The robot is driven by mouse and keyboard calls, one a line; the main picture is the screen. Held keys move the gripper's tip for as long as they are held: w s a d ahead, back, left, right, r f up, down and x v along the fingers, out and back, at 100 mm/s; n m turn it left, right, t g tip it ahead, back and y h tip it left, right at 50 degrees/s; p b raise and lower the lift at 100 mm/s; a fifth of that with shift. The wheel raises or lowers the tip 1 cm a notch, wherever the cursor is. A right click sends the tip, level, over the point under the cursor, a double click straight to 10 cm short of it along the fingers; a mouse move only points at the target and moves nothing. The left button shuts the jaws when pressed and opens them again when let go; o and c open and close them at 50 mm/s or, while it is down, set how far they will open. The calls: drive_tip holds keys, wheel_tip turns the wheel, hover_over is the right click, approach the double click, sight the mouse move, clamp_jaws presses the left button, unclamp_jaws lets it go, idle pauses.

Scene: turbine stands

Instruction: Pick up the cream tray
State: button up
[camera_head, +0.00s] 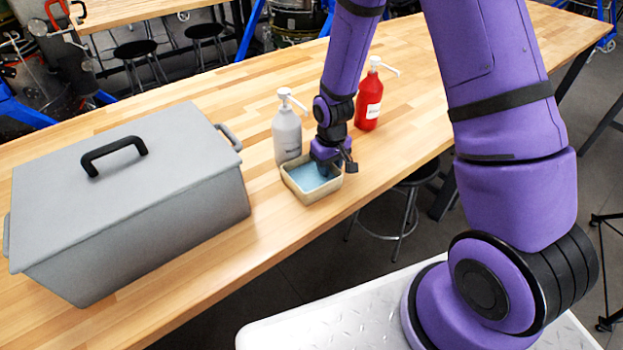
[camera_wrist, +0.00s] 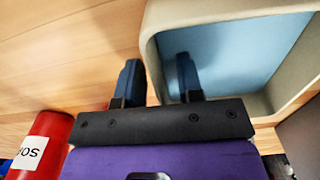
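The cream tray (camera_head: 322,190) is a small square open box with a blue inside. It sits upright on the wooden table near its front edge. It also shows in the wrist view (camera_wrist: 150,50) at the upper right. A gap shows between the inner finger and the wall. The fingertips' depth against the rim is hard to judge.
A grey pump bottle (camera_head: 287,135) stands close behind the tray's left side. A red pump bottle (camera_head: 369,100) stands behind to the right. A large grey lidded box (camera_head: 130,200) fills the table's left. The wooden table (camera_head: 440,70) is clear toward the far right.

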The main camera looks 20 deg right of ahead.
drive_tip(key=shift+c, duration=0.2)
clamp_jaws()
drive_tip(key=shift+r, duration=0.15)
